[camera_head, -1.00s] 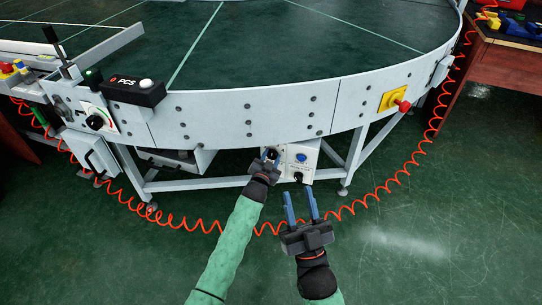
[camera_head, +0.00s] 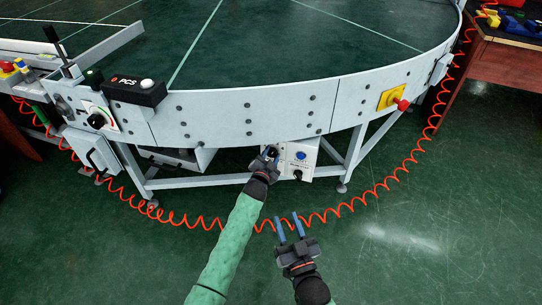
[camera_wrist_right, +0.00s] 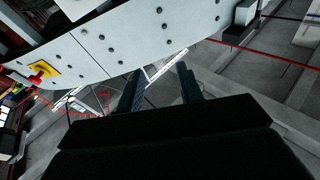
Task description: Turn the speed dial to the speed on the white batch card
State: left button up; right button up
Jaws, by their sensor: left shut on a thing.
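My left gripper (camera_head: 270,155) is at the left part of a white control box (camera_head: 305,152) under the curved conveyor. It is shut on a dark knob there, which its fingers mostly hide. The box face also has a blue button (camera_head: 301,155) and a small black knob (camera_head: 297,174). Another black dial (camera_head: 97,121) with a coloured scale is on the conveyor's left end panel. My right gripper (camera_head: 289,220) is open and empty, below the box and apart from it; its two fingers also show in the right wrist view (camera_wrist_right: 160,88). I cannot make out a white batch card.
The curved conveyor (camera_head: 250,118) overhangs the box, with frame legs beside it. A red coiled hose (camera_head: 385,182) hangs around the front. A yellow plate with a red knob (camera_head: 393,98) is on the right side. The green floor at lower right is clear.

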pick_arm(q)
jog(key=o, duration=1)
jog(key=shift+s+a, duration=0.2)
jog(key=shift+s, duration=0.45)
jog(key=p+v, duration=0.1)
jog(key=v, duration=0.5)
jog(key=shift+s, duration=0.2)
pick_arm(e)
notch_tip(320, 180, down, 10)
jog(key=s+g, duration=0.1)
jog(key=g, duration=0.2)
jog(key=shift+s+f+g+h, duration=0.15)
jog(key=shift+s+g+h, duration=0.15)
jog(key=shift+h, duration=0.1)
jog(key=shift+a, duration=0.1)
